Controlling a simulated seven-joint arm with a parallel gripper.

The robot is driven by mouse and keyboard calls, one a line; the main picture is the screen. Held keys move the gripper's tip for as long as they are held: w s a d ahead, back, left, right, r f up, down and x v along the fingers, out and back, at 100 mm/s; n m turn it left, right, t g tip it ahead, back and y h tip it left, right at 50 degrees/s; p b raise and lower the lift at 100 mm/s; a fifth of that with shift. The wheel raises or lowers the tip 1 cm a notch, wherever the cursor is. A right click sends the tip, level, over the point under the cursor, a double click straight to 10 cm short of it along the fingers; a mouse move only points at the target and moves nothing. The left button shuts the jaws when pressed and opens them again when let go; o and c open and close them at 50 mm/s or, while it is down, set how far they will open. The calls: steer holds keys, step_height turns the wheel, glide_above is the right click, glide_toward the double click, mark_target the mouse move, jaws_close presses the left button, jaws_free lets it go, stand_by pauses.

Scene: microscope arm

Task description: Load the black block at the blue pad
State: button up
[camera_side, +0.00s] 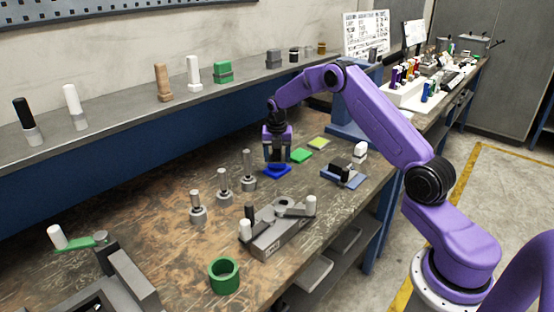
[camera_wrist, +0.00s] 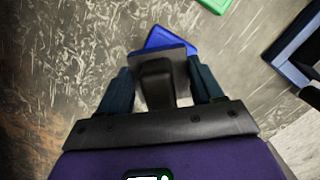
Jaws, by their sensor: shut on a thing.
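My gripper (camera_side: 277,156) points down just above the blue pad (camera_side: 278,171) on the bench. In the wrist view its two dark fingers stand either side of a dark block, the black block (camera_wrist: 157,77), which it is shut on. The block has a flat, wider grey end toward the pad. The blue pad (camera_wrist: 170,38) shows beyond the block, partly covered by it. I cannot tell whether the block touches the pad.
A green pad (camera_side: 302,156) and a yellow pad (camera_side: 319,143) lie behind. A blue-based fixture (camera_side: 345,178) stands right; several metal posts (camera_side: 223,187) stand left. A grey fixture with white knobs (camera_side: 277,230) and a green ring (camera_side: 224,276) are in front.

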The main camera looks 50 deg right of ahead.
steer(key=shift+r, duration=2.45)
steer(key=shift+s+a+r+m, duration=0.1)
steer(key=shift+s+a+m, duration=0.1)
steer(key=shift+a+m, duration=0.35)
steer(key=s+a+r+m+g+y, duration=0.1)
steer(key=s+a+r+m+g, duration=0.1)
steer(key=s+a+m, duration=1.5)
steer(key=s+r+m, duration=0.1)
steer(key=m, duration=0.7)
steer(key=shift+s+r+g, duration=0.35)
steer(key=shift+s+g, duration=0.05)
